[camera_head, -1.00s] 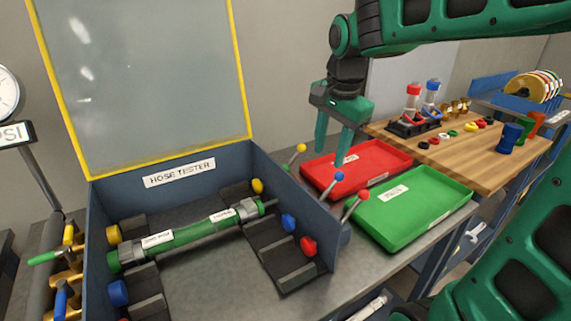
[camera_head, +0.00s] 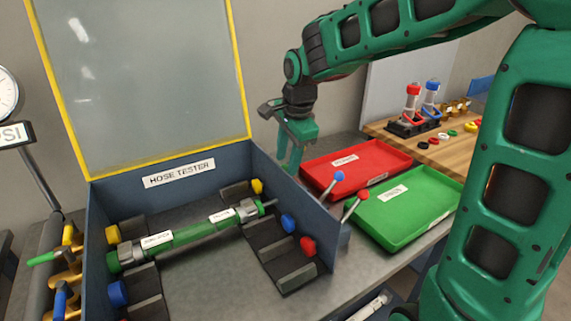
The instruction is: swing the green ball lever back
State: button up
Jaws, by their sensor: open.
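No green ball lever shows clearly in the head view. My gripper (camera_head: 290,168) points down just past the right wall of the hose tester box (camera_head: 305,212), in front of the spot where a yellow ball lever and a small green bit stood. It hides that spot. Its fingers look close together in this view, and I see nothing held. A blue ball lever (camera_head: 338,177) and a red ball lever (camera_head: 361,195) stand along the same wall, to the right of my gripper. A green-ended handle (camera_head: 43,258) sits at the far left.
A green hose (camera_head: 190,233) lies in the box under its raised yellow-edged lid (camera_head: 150,80). A red tray (camera_head: 400,155) and a green tray (camera_head: 445,190) lie right of the levers. A wooden board with parts stands behind. My arm covers the right side.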

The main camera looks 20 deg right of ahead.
jog(key=shift+x, duration=1)
grip_shut()
jog(key=shift+d, duration=0.1)
jog(key=shift+w, duration=0.1)
